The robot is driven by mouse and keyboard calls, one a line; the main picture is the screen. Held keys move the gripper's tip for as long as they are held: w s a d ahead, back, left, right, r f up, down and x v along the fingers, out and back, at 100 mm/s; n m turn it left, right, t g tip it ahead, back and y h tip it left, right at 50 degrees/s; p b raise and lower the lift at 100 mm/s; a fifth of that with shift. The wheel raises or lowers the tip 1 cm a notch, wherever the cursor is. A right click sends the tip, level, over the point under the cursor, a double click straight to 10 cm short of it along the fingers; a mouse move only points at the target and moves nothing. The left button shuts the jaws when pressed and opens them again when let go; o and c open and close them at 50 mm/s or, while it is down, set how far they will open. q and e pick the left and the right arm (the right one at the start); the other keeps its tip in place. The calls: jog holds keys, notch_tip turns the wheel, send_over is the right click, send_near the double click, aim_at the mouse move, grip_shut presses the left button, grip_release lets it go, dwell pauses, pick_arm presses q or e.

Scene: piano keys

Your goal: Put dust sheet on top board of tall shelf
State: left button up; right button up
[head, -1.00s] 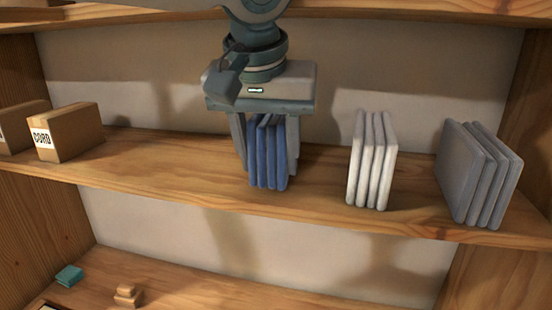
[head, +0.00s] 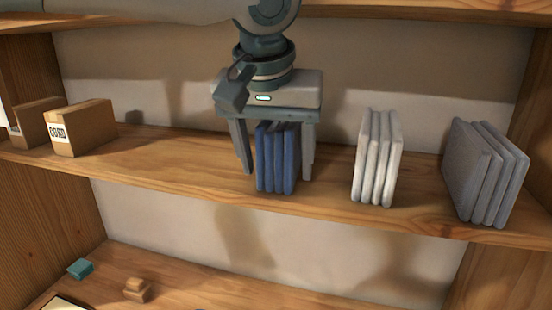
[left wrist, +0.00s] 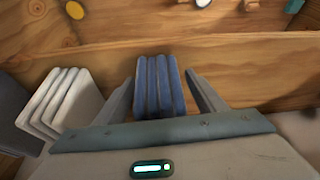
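Upright folded, sheet-like bundles stand on the middle board: a blue one (head: 277,158), a white one (head: 376,158) and a grey one (head: 484,172). No label shows which is the dust sheet. My left gripper (head: 275,165) points down over the blue bundle, its open fingers on either side. In the left wrist view the blue bundle (left wrist: 159,86) stands between the fingers (left wrist: 160,92), with gaps on both sides. A higher board (head: 420,14) crosses the top of the head view; whether it is the top one cannot be told. My right gripper is not in view.
A cardboard box marked CORD (head: 80,127) and another box stand at the left of the middle board (head: 180,165). The lower board (head: 200,285) holds a small teal item (head: 80,268) and a small wooden piece (head: 137,289). Bare board lies between the boxes and my gripper.

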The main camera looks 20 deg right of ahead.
aim_at(273, 129)
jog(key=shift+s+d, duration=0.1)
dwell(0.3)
pick_arm(q)
jog(key=shift+r, duration=0.1)
